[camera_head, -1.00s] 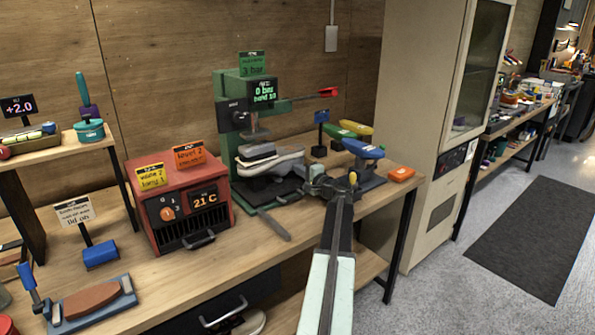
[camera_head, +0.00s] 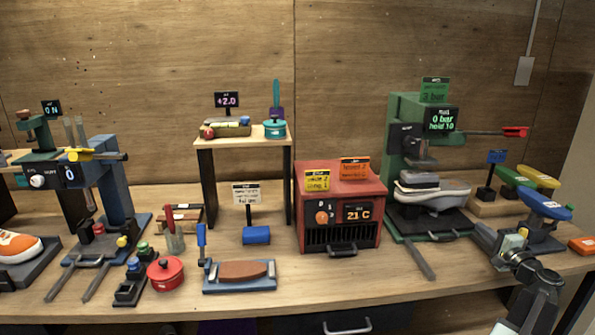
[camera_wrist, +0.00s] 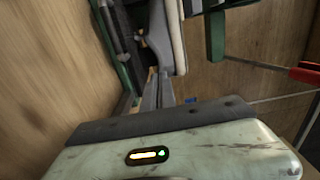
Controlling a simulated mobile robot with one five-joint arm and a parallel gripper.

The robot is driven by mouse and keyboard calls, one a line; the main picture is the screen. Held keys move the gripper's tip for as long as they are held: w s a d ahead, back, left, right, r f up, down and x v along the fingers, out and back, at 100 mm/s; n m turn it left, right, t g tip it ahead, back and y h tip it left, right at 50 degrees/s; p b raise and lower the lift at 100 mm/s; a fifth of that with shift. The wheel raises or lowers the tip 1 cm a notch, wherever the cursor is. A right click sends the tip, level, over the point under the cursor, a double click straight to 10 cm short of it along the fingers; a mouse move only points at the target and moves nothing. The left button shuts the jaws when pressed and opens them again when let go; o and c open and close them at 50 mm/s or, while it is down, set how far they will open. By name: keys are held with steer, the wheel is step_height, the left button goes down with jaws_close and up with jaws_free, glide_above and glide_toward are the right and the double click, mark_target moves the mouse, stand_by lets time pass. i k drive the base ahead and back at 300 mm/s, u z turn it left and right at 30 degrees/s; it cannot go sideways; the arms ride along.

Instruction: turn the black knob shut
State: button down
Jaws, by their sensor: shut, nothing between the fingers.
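The green press (camera_head: 398,160) stands at the right of the bench. A dark knob (camera_head: 408,142) is on its front, small and partly unclear, beside a display reading 0 bar. A white-soled sneaker (camera_head: 432,196) lies under the press head. My gripper (camera_head: 484,234) is low at the bench's right, in front of and right of the press, apart from the knob. It is shut and empty. The wrist view shows my gripper's grey fingers (camera_wrist: 158,88), with the sneaker's pale sole (camera_wrist: 178,35) beyond. I cannot make out the knob in that view.
A red-tipped lever (camera_head: 514,132) sticks out right of the press. A flat grey handle (camera_head: 420,260) juts toward the bench's front. A red heater box (camera_head: 340,205) stands left of the press. Blue, green and yellow shoe-shaped pieces (camera_head: 545,205) are at the right.

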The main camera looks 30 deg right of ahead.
mark_target(408, 141)
steer(key=k, duration=1)
